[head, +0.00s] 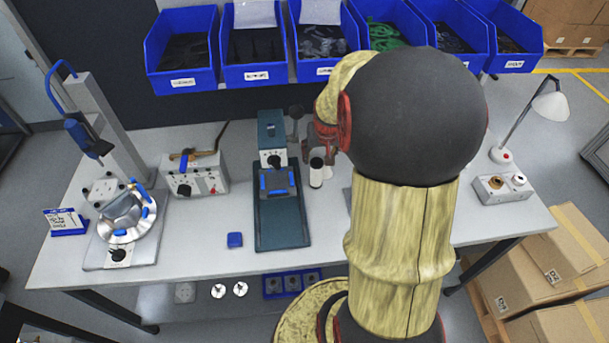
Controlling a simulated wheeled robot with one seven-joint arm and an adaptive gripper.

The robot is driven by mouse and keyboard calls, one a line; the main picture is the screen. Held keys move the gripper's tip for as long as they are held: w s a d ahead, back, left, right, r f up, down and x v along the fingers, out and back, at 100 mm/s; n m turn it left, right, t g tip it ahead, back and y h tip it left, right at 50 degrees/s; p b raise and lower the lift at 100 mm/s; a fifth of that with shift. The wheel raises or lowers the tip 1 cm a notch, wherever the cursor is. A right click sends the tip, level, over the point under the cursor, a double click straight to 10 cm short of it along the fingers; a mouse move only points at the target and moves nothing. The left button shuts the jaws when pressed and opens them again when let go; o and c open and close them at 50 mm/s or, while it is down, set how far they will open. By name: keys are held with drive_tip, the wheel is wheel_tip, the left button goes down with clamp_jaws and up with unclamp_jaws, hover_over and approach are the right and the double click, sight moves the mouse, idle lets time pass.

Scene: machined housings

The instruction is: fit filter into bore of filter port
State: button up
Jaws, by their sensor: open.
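A small white cylinder with a dark top (316,172), which looks like the filter, stands on the bench just right of the teal press. My gripper (318,146) is open just above and behind it, largely hidden by my own arm. I cannot tell whether the fingers are around the cylinder or touching it. The filter port is not clear to me. A round metal housing with blue clamps (126,215) sits on a plate at the left of the bench. A small grey block with round fittings (503,187) sits at the right.
A teal press (282,235) stands mid-bench, left of my arm. Blue bins (257,75) hang along the back. My arm hides the bench's right-middle part.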

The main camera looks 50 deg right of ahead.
sight(317, 163)
drive_tip(key=shift+b+x, duration=0.35)
drive_tip(key=shift+x, duration=1.2)
drive_tip(key=f, duration=0.2)
drive_tip(key=f+b, duration=0.1)
drive_tip(key=f, duration=0.1)
drive_tip(key=shift+w, duration=0.35)
drive_tip(key=shift+w+d+f, duration=0.15)
drive_tip(key=shift+w+f, duration=0.05)
drive_tip(key=shift+f, duration=0.2)
drive_tip(key=shift+c, duration=1.4)
drive_tip(key=c, duration=1.1)
drive_tip(key=shift+r, duration=0.2)
